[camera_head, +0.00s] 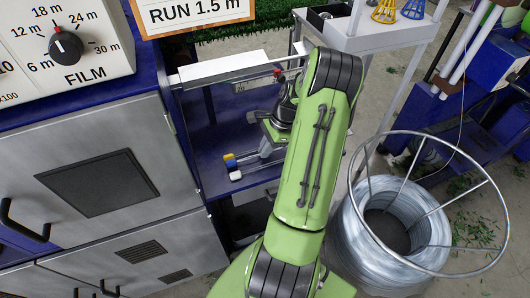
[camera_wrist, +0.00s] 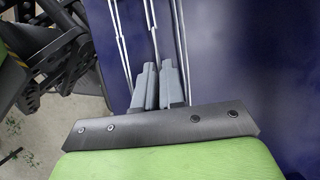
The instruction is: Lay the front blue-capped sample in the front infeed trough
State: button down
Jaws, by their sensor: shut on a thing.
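My gripper (camera_wrist: 160,88) has its two grey fingers close together over the dark blue surface, shut on a thin metal wire sample (camera_wrist: 152,25) that runs up out of the wrist view. Its cap is not in that view. In the head view, a blue cap (camera_head: 229,156) and a yellow cap (camera_head: 229,163) sit close together, with a white cap (camera_head: 235,175) just below them. Grey rods run from these caps rightward towards my gripper, which is mostly hidden behind my green arm. I cannot tell which cap belongs to the held wire. I cannot make out the infeed trough clearly.
Other thin wires stand left (camera_wrist: 121,40) and right (camera_wrist: 182,40) of the held one in the wrist view. A control panel (camera_head: 65,45) and grey cabinet (camera_head: 95,190) are at the left. A wire coil (camera_head: 360,245) in a round frame stands right of my arm.

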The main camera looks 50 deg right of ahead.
jog(key=shift+f, duration=0.5)
jog(key=shift+r, duration=0.1)
jog(key=c, duration=1.5)
grip_release()
